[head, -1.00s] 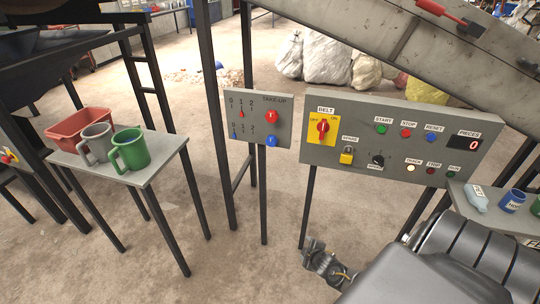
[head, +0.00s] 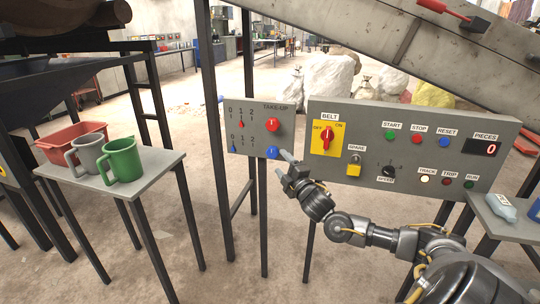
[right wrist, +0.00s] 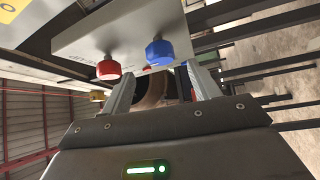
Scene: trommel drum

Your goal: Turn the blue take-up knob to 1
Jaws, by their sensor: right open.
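The blue take-up knob (head: 272,152) sits on the lower right of the small grey take-up panel (head: 258,137), under the red knob (head: 272,124). At the panel's left, a small blue pointer (head: 234,149) shows under the 0 of the lower scale. My right gripper (head: 284,164) is open just in front of the blue knob, at its lower right. In the right wrist view the blue knob (right wrist: 159,52) shows beyond the open, empty fingers (right wrist: 162,82), apart from them, with the red knob (right wrist: 108,68) to its left. My left gripper is not in view.
The larger control panel (head: 450,175) with the yellow belt switch (head: 327,137) stands close to the right. A small table (head: 165,170) holds a green mug (head: 122,160), a grey mug and a red bin at left. The inclined conveyor (head: 390,45) passes above.

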